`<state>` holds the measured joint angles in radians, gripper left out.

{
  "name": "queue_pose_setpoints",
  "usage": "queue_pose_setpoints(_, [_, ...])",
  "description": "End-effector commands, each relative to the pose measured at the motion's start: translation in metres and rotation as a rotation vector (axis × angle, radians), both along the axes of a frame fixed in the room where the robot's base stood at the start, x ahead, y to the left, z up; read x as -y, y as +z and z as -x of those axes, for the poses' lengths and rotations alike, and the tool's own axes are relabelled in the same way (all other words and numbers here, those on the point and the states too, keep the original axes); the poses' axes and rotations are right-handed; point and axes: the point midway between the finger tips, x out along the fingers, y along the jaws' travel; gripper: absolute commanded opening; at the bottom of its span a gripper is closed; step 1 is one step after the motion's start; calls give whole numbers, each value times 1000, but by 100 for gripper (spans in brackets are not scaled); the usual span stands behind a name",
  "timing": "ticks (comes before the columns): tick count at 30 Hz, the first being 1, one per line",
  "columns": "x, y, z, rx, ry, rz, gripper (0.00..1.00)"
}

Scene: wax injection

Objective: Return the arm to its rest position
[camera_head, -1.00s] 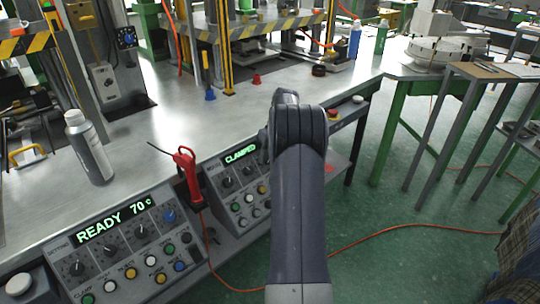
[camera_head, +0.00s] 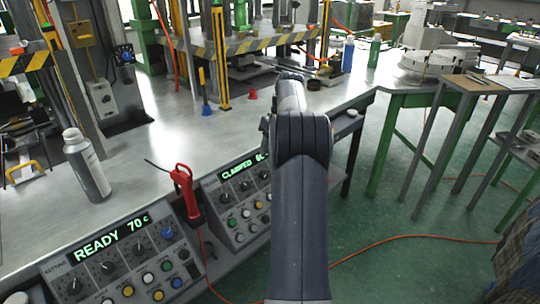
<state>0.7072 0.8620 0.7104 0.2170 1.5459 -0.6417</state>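My dark grey arm rises from the bottom of the head view, to the right of the control panels, and bends at an elbow joint in front of the bench's front edge. Its far end points away from the camera and is hidden behind the elbow. My gripper cannot be made out, so I cannot see its fingers or whether it holds anything.
A metal bench (camera_head: 160,140) carries a grey-white bottle (camera_head: 86,165), a red tool (camera_head: 185,190) and a control panel reading "READY 70 c" (camera_head: 115,262). A second panel reads "CLAMPED" (camera_head: 235,205). Green floor (camera_head: 400,215) with an orange cable lies to the right.

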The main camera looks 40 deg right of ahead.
Motion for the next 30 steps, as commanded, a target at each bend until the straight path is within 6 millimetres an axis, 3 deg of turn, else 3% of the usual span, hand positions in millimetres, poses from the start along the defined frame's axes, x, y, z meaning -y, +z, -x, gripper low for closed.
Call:
queue_pose_setpoints(5, [1, 7, 1, 0, 0, 0, 49])
queue_pose_setpoints(16, [0, 0, 1, -2, -1, -1, 49])
queue_pose_setpoints(30, [-12, -77, -12, -1, 0, -2, 49])
